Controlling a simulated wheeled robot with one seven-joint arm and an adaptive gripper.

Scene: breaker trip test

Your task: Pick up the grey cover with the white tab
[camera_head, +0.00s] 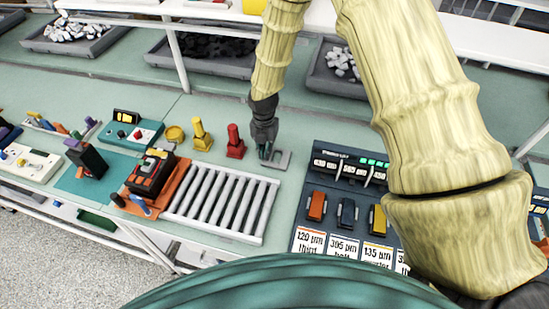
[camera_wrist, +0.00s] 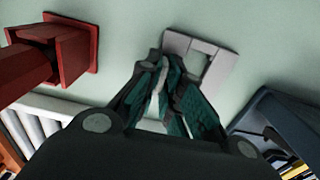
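The grey cover (camera_head: 279,159) is a small flat piece with a cut-out, on the pale green bench right of the red stamp-like block. It also shows beyond my fingertips in the wrist view (camera_wrist: 214,68). My gripper (camera_head: 265,149) points down at the cover's left part. In the wrist view its fingers (camera_wrist: 164,68) are drawn close together, with a thin pale strip between them that looks like the white tab. The fingers hide most of the tab and part of the cover. The cover looks flat on or very near the bench.
The red block (camera_head: 235,143) stands close on the left, with a yellow one (camera_head: 201,135) beyond it. A white roller rack (camera_head: 221,201) lies in front. A dark breaker panel (camera_head: 331,200) is on the right. Grey trays (camera_head: 200,62) stand behind. Bare bench surrounds the cover.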

